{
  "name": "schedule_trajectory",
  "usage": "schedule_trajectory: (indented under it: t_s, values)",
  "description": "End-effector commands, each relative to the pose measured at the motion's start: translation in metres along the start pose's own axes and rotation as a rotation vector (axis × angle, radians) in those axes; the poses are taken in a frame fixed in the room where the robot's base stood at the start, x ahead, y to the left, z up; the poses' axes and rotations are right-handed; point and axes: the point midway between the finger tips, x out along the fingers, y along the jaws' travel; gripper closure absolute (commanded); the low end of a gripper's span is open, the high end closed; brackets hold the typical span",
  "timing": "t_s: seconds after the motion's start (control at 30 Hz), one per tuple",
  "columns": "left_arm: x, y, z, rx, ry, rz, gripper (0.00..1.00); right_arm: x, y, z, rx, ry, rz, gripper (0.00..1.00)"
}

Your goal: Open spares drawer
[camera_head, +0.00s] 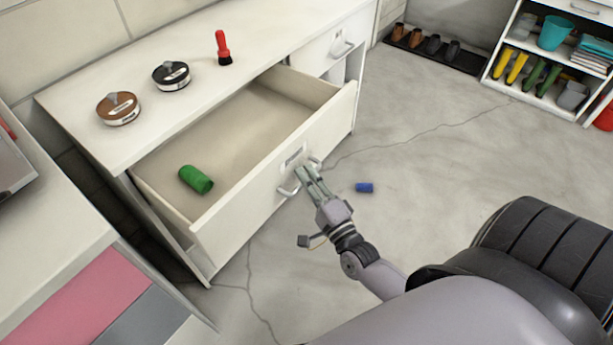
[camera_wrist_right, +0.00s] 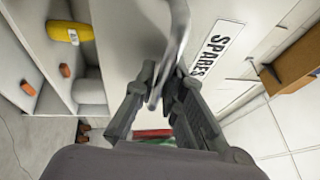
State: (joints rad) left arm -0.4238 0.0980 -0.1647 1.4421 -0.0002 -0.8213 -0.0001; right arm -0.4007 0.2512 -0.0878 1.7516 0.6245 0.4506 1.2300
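The spares drawer (camera_head: 240,207) is pulled well out of the white cabinet in the head view. A green cylinder (camera_head: 196,179) lies inside it on the left. My right gripper (camera_head: 305,175) is at the drawer's front handle (camera_head: 288,191). In the wrist view, the handle (camera_wrist_right: 180,25) passes between the fingers of my right gripper (camera_wrist_right: 166,75), which look closed around it. The label reading SPARES (camera_wrist_right: 217,47) is beside the handle there. My left gripper is not in view.
Two round tins, one brown (camera_head: 118,109) and one black (camera_head: 171,75), and a red-handled brush (camera_head: 223,47) stand on the cabinet top (camera_head: 75,92). A shoe shelf (camera_head: 535,100) stands at the back right. Open floor lies between.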

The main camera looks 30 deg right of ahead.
Motion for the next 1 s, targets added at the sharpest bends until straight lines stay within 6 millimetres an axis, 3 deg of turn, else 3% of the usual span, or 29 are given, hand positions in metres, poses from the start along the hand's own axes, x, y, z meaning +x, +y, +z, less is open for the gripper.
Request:
schedule_trajectory:
  t_s: [0.47,1.0]
  values:
    - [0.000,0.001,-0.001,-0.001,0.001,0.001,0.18,-0.006,0.001,0.000,-0.002,0.000,0.001,0.82]
    - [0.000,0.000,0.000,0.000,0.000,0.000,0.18,-0.106,0.001,0.000,-0.002,0.000,0.003,0.82]
